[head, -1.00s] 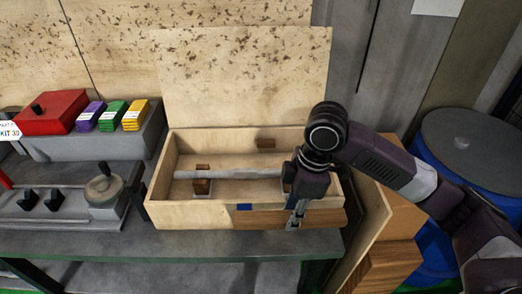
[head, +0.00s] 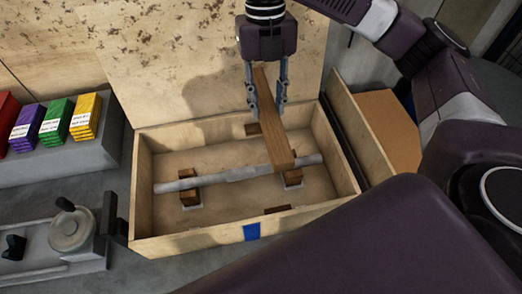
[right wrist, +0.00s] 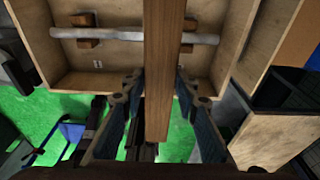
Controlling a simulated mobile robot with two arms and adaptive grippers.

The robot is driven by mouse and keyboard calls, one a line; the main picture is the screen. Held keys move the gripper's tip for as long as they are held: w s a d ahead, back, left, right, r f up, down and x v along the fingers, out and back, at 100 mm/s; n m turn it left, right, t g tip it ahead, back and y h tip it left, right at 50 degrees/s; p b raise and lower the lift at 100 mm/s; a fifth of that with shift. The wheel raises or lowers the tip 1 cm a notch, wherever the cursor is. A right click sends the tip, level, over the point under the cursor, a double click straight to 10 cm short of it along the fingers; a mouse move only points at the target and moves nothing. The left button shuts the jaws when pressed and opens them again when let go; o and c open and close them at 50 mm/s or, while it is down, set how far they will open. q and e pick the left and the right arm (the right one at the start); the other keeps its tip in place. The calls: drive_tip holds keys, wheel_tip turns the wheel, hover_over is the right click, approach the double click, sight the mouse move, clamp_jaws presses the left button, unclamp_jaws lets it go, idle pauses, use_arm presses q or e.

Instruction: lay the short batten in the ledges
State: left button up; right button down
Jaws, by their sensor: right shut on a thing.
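The short batten (head: 276,130) is a brown wooden bar in my right gripper (head: 267,98). It is held above the open wooden box, lengthwise from back to front, and crosses over a grey rod (head: 225,177). Whether it touches the rod I cannot tell. In the right wrist view the batten (right wrist: 165,60) runs between the two fingers (right wrist: 160,95). Small brown blocks, which look like the ledges, are on the box's back wall (head: 253,129) and front wall (head: 277,209). My left gripper is not in view.
The pale wooden box (head: 200,243) has a raised lid (head: 190,60) behind it. The rod rests on two brown supports (head: 188,185) inside. Yellow, green and purple stacks (head: 86,116) stand at left, above a grey machine with a round knob (head: 70,228). A panel (head: 360,130) stands at right.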

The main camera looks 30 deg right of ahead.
sight(268, 109)
drive_tip(key=f, duration=0.1)
drive_tip(key=s+f, duration=0.1)
drive_tip(key=f, duration=0.1)
drive_tip(key=shift+a+f, duration=0.1)
drive_tip(key=shift+f, duration=0.15)
drive_tip(key=f, duration=0.3)
drive_tip(key=f+p, duration=0.1)
drive_tip(key=f, duration=0.7)
drive_tip(key=shift+w+f, duration=0.15)
drive_tip(key=shift+w, duration=0.1)
wheel_tip(268, 109, down, 4)
drive_tip(key=shift+r+p, duration=0.25)
drive_tip(key=shift+p, duration=0.25)
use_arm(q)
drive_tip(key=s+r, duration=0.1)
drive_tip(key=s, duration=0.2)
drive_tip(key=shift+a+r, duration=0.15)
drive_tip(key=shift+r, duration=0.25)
use_arm(e)
drive_tip(key=shift+f, duration=0.4)
drive_tip(key=shift+f, duration=0.2)
drive_tip(key=c, duration=1.5)
unclamp_jaws()
